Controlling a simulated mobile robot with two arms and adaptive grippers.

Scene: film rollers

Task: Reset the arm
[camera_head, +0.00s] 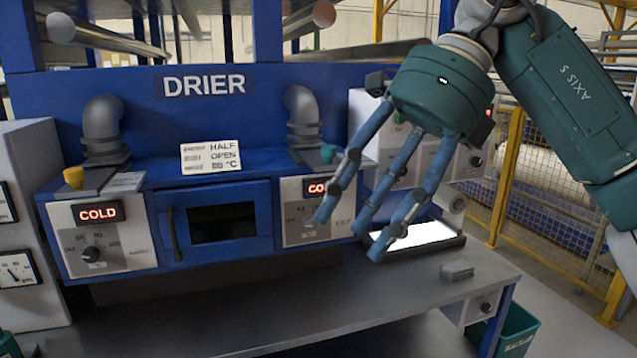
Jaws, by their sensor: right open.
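My right gripper (357,222) hangs in front of the blue drier, its long blue-grey fingers spread open and empty. Its green palm is at the upper right, and the arm marked "AXIS 5" comes in from the top right. The fingers partly cover the right control panel (293,212) of the drier and its red display. I see no contact between the fingers and the panel or bench, though the exact gap is hard to judge. My left gripper is out of view.
The blue drier (106,262) has a dark window, "COLD" on its left display (98,213) and a "HALF OPEN" sign (211,157). A yellow fence (508,180) and green bin (515,333) stand right.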

